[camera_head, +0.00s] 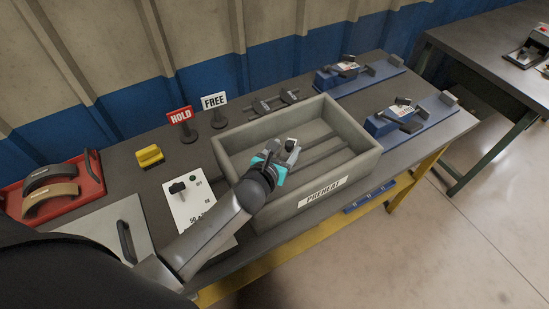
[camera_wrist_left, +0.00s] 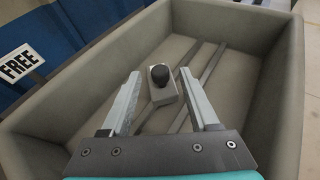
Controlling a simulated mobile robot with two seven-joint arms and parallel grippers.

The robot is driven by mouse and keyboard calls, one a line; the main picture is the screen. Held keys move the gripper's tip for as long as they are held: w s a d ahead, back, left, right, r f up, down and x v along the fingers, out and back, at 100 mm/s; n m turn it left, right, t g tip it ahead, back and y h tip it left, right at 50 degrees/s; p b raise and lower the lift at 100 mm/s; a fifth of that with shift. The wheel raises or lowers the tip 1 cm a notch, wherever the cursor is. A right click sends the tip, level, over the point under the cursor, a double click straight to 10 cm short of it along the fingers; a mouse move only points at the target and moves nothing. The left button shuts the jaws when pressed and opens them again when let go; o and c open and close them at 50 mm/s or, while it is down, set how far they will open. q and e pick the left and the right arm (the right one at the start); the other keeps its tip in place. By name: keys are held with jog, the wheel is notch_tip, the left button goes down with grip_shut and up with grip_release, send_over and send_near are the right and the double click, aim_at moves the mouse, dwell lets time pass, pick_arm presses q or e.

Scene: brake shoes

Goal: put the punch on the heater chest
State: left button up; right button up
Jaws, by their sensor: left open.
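The heater chest (camera_head: 232,158) is a grey open box labelled PREHEAT on the workbench, with dark strips along its floor; its wall also fills the left wrist view (camera_wrist_left: 62,105). A small pale grey block with a black rounded knob, probably the punch (camera_wrist_left: 163,92), shows inside the chest. My left gripper (camera_head: 283,150) reaches into the chest. In the left wrist view its fingers (camera_wrist_left: 160,98) are spread apart, and the block shows in the gap between them, apart from both. In the head view the gripper partly hides the block. My right gripper is not in view.
Red HOLD (camera_head: 180,115) and white FREE (camera_head: 214,101) signs stand behind the chest. A red tray (camera_head: 92,172) with curved brake shoes is at the left, near a yellow block (camera_head: 150,156). Blue fixtures (camera_head: 425,115) stand at the right. A white control panel (camera_head: 187,203) is left of the chest.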

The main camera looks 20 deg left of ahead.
pick_arm(q)
jog(key=p+v, duration=0.1)
jog(key=v, duration=0.7)
jog(key=shift+s+r, duration=0.15)
jog(key=shift+s, duration=0.1)
